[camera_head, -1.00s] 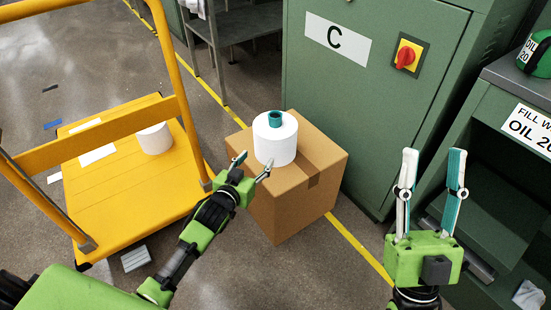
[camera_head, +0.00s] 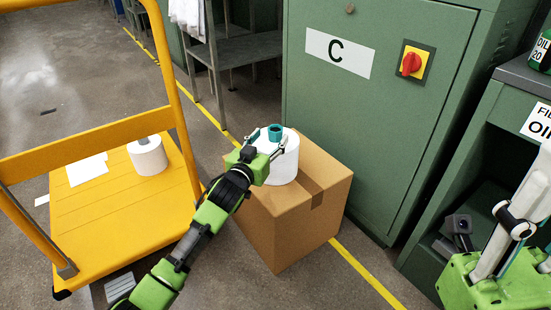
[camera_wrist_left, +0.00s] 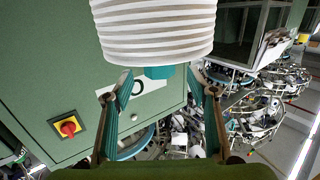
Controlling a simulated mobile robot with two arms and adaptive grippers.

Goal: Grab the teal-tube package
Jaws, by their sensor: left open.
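The teal-tube package is a white wound cylinder (camera_head: 285,168) with a teal tube (camera_head: 275,131) standing out of its top. It stands upright on a cardboard box. In the left wrist view its ribbed white side (camera_wrist_left: 155,32) fills the top, with the teal tube end (camera_wrist_left: 160,72) below it. My left gripper (camera_head: 268,141) is open at the near side of the package, its fingers partly in front of it. In the left wrist view the fingers (camera_wrist_left: 160,82) are apart, with nothing held between them.
The cardboard box (camera_head: 290,222) stands against a green cabinet (camera_head: 385,130) marked C with a red switch (camera_head: 411,63). A yellow cart (camera_head: 110,215) on the left carries another white package (camera_head: 147,157) with a grey tube. A green shelf unit (camera_head: 420,265) is at the right.

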